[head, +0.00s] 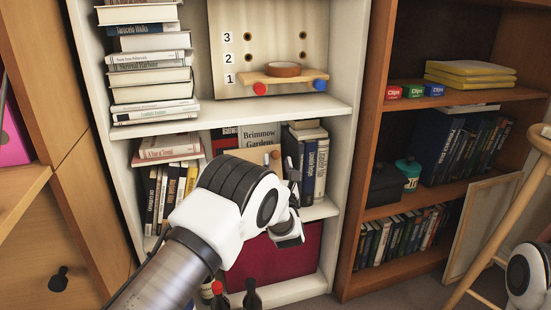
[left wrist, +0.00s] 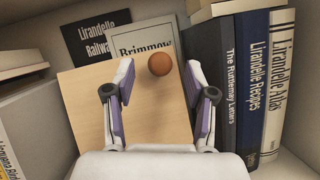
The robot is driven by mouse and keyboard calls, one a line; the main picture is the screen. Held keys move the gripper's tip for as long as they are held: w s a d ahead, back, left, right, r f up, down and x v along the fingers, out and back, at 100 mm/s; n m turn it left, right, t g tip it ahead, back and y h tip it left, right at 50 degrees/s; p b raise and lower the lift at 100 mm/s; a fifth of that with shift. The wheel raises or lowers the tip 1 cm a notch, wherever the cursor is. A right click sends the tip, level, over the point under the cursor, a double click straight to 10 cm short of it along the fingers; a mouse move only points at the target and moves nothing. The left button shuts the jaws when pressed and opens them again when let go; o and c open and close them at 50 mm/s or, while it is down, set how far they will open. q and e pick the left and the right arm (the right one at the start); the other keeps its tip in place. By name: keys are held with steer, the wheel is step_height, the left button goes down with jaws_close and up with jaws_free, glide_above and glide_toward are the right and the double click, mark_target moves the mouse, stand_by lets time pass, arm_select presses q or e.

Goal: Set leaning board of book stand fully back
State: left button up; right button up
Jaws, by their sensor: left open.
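The leaning board (left wrist: 90,110) of the book stand is a pale wooden panel with a round brown knob (left wrist: 159,64), in the middle shelf compartment. In the head view only a small part of the board (head: 258,155) shows above my left arm, with the knob (head: 276,155). Behind it stands a grey book titled Brimmow Gardens (head: 262,137). My left gripper (left wrist: 158,76) is open in front of the board, its fingers on either side of the knob with gaps visible. My left gripper (head: 290,205) is partly hidden by its wrist in the head view. The stand's base is hidden.
Upright books (left wrist: 255,85) stand close right of the gripper; more books (head: 172,190) are left. A shelf (head: 310,108) lies above, carrying a numbered peg board (head: 265,45). Bottles (head: 252,296) and a dark red box (head: 285,255) are below. A stool (head: 490,225) stands right.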

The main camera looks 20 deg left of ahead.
mark_target(276, 158)
arm_select(q)
steer(key=x, duration=0.2)
steer(key=shift+w+a+f+b, duration=0.1)
steer(key=shift+w+a+b, duration=0.15)
steer(key=shift+w+b, duration=0.15)
steer(key=shift+w+a+r, duration=0.1)
steer(key=shift+w+r, duration=0.15)
steer(key=shift+r, duration=0.05)
jaws_close()
steer(key=shift+w+r, duration=0.1)
steer(key=w+a+g+p, duration=0.1)
steer(key=w+a+f+g+h+p, duration=0.1)
steer(key=w+g+p, duration=0.1)
steer(key=shift+w+a+n, duration=0.3)
arm_select(e)
step_height(276, 158, up, 2)
